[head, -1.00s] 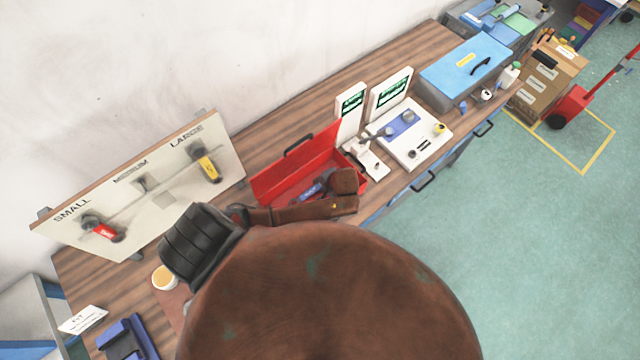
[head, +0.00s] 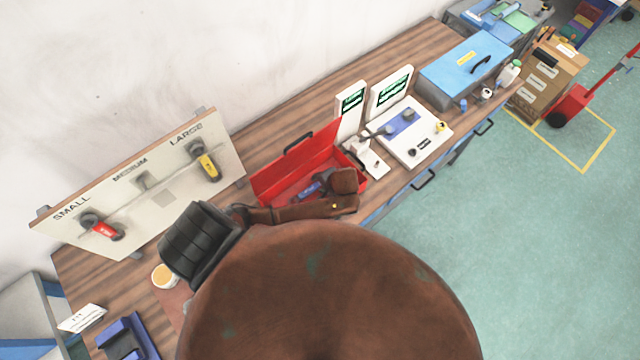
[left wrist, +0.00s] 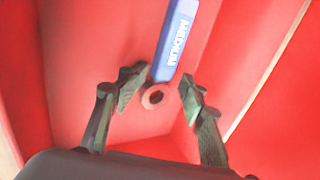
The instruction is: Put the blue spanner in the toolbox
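The blue spanner (head: 308,189) is inside the open red toolbox (head: 268,184). In the left wrist view the blue spanner (left wrist: 174,42) shows its "MEDIUM" label and a reddish ring at its near end, against the red toolbox (left wrist: 80,80) interior. My left gripper (left wrist: 162,88) is low in the toolbox, its fingers spread to either side of the ring end with gaps showing. In the head view my left gripper (head: 324,187) is partly hidden by its brown arm. My right gripper is not in view.
A tool board (head: 160,198) at the left holds a red spanner (head: 105,230) and a yellow spanner (head: 207,166); its medium place is empty. A white panel (head: 425,150) and a blue case (head: 460,75) are right of the toolbox. A cup (head: 164,277) stands near the board.

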